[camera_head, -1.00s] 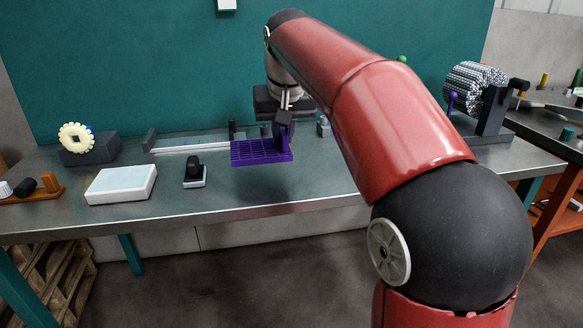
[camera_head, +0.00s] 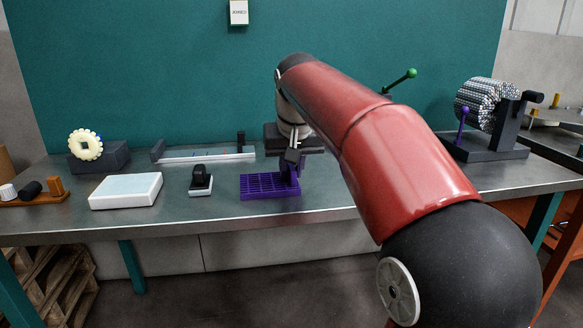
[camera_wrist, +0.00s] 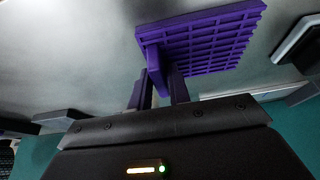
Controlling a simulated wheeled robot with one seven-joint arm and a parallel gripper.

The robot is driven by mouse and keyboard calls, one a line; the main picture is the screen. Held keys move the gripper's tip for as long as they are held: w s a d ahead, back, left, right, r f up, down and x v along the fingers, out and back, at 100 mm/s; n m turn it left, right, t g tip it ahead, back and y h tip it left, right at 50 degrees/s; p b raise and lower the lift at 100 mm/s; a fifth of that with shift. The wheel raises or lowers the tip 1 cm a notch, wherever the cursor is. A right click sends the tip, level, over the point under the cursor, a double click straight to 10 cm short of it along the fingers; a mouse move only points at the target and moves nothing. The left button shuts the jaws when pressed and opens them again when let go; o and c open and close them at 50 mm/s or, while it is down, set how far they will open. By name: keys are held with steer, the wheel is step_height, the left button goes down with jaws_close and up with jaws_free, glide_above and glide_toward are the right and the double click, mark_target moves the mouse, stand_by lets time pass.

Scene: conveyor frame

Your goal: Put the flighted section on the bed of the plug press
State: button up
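The flighted section is a purple grid plate (camera_head: 268,187) with an upright purple flight. It also shows in the wrist view (camera_wrist: 205,40), where the flight's tab lies between the two fingers. My gripper (camera_head: 291,163) is shut on this tab and holds the section over the front half of the steel bench. The gap between section and bench top is hard to tell. A lever with a green knob (camera_head: 411,73) rises behind my arm; it may belong to the plug press. My arm hides what is below it, so I cannot see a press bed.
On the steel bench (camera_head: 150,217) left of the section stand a small black-and-white device (camera_head: 200,181), a white box (camera_head: 126,190), a measuring rail (camera_head: 205,156) and a cream sprocket (camera_head: 85,145) on a dark block. A rolled chain on a stand (camera_head: 487,105) is at right.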

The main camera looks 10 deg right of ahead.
steer(key=shift+o, duration=1.3)
steer(key=shift+s+r, duration=0.1)
steer(key=shift+r, duration=0.4)
steer(key=p+v, duration=0.2)
steer(key=v, duration=0.9)
steer(key=shift+p, duration=0.35)
steer(key=shift+s+r, duration=0.1)
steer(key=shift+s, duration=0.05)
